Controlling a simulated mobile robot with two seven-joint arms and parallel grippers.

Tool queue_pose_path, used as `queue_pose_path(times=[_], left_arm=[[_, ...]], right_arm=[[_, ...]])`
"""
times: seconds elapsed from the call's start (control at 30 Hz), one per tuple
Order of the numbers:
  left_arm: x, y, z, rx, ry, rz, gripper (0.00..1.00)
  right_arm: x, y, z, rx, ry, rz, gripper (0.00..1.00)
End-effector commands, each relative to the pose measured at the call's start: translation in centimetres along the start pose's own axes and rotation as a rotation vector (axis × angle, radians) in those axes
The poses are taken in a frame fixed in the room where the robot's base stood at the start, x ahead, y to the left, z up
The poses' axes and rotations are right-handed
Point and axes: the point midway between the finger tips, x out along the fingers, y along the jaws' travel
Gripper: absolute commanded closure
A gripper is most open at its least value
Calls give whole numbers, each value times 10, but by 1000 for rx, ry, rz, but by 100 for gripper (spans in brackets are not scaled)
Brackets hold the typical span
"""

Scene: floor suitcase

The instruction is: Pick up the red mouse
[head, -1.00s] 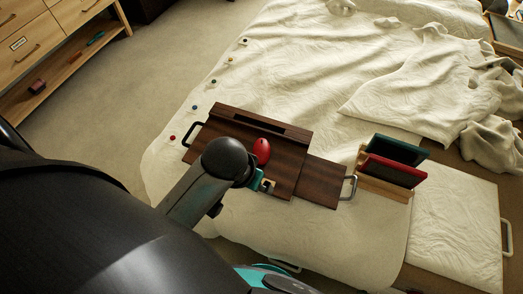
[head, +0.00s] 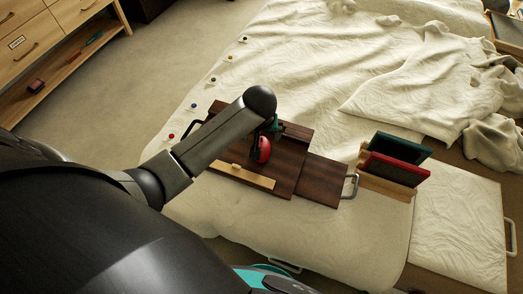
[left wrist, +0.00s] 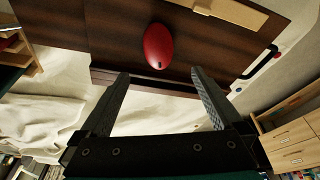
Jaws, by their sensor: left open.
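The red mouse (head: 262,150) lies on the dark wooden board (head: 317,187) on the bed, partly hidden by my left gripper. In the left wrist view the mouse (left wrist: 158,46) is whole, an oval shape on the board, ahead of the fingers and between their lines. My left gripper (head: 271,127) is over the board at the far side of the mouse. Its two dark fingers (left wrist: 160,74) are spread wide with nothing between them, and apart from the mouse. My right gripper does not show in either view.
A light wooden strip (head: 240,176) lies on the board's near side. A metal handle (head: 350,186) sticks out at the board's right end. Green and red panels (head: 397,168) stand in a wooden rack to the right. Small coloured pieces (head: 194,106) line the bed's left edge.

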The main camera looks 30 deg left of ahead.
Motion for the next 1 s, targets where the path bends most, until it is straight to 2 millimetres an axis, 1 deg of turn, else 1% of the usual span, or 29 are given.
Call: queue_pose_path(times=[0.03,0.2,0.3,0.47,0.53,0.7,0.8,0.9,1.0], left_arm=[[14,0,1,0,-2,-2,0],[42,0,1,1,-1,0,0],[52,0,1,1,-1,1,0],[59,1,1,1,-1,1,0],[65,1,2,2,0,2,0],[92,2,7,3,-1,0,0],[103,2,6,3,0,0,0],[109,3,6,3,0,1,0],[110,3,6,3,0,2,0]], right_arm=[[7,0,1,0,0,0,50],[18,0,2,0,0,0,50],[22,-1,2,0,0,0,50],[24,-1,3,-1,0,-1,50],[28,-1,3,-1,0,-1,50],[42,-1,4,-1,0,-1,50],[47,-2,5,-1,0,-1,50],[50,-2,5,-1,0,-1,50],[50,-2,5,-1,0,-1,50]])
